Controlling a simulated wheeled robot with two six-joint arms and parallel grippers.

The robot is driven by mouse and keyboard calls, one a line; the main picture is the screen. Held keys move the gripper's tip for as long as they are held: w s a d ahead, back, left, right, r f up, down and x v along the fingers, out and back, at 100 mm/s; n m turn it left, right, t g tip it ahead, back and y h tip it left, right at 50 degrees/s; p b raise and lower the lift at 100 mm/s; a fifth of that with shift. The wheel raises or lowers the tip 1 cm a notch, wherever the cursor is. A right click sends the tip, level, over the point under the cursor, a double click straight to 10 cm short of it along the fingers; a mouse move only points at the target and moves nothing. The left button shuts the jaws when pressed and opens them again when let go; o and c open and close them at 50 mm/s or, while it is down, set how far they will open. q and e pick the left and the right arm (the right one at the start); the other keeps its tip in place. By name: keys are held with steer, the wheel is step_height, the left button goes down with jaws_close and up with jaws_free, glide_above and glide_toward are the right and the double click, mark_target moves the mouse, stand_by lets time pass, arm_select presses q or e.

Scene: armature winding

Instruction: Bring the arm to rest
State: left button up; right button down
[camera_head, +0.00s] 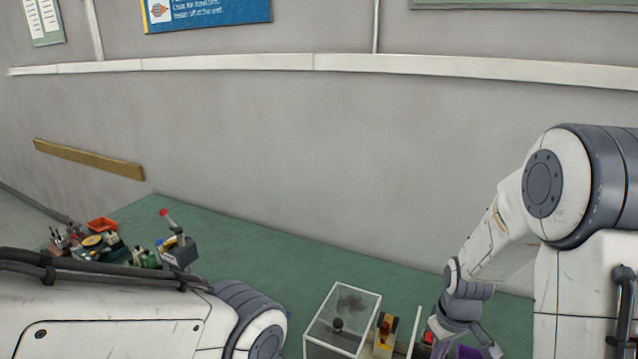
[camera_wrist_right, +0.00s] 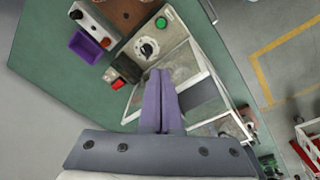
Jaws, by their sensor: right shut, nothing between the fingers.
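My right gripper (camera_wrist_right: 160,78) shows in the right wrist view with its two purple fingers pressed together and nothing between them. It hangs above a machine with a dial (camera_wrist_right: 148,47), a green button (camera_wrist_right: 160,22) and a red switch (camera_wrist_right: 118,83). A clear-walled enclosure (camera_wrist_right: 208,70) lies beneath and beside the fingertips; I cannot tell the height gap. In the head view my right arm (camera_head: 500,245) reaches down at the right, its gripper end at the bottom edge. My left arm (camera_head: 110,325) crosses the lower left; its gripper is out of the picture.
The clear box (camera_head: 342,312) stands on the green bench (camera_head: 290,262), beside a yellow and red part (camera_head: 385,335). Small tools, a red tray (camera_head: 102,225) and a grey device with a red-tipped lever (camera_head: 178,250) stand at left. A purple bin (camera_wrist_right: 86,47) lies near the machine. The bench's back middle is clear.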

steer(key=s+a+r+m+t, duration=0.2)
steer(key=s+a+r+m, duration=0.2)
steer(key=s+a+r, duration=0.3)
steer(key=s+a+f+n+g+y+b, duration=0.1)
steer(key=s+a+f+n+g+b, duration=0.2)
steer(key=s+a+n+b, duration=0.4)
steer(key=s+a+b, duration=0.1)
steer(key=s+a, duration=0.4)
steer(key=s, duration=0.1)
steer(key=shift+s+a+f+n, duration=0.15)
steer(key=shift+s+a+n, duration=0.2)
steer(key=shift+a+n, duration=0.05)
